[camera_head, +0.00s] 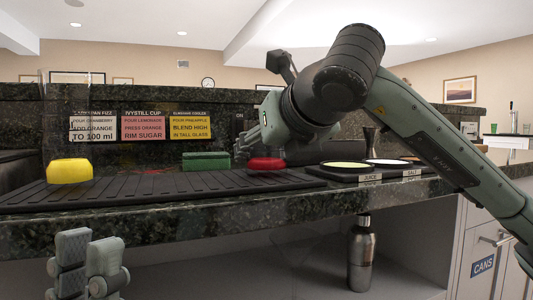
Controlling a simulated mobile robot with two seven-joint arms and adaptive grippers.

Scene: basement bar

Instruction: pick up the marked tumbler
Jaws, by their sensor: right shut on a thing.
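My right gripper (258,138) reaches in from the right over the counter, above the black bar mat. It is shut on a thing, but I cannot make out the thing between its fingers. I cannot pick out a marked tumbler with certainty in this view; the wrist and fingers hide part of the counter. My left gripper (88,262) is low at the left, in front of the counter and below its top. Its fingers point up, and no held thing shows at it.
A yellow thing (69,171), a green block (206,161) and a red round thing (266,163) stand along the black mat (130,192). Rimming dishes (345,166) labelled JUICE and SALT lie at right. A metal shaker (361,258) stands on the shelf below. Recipe signs (145,126) hang behind.

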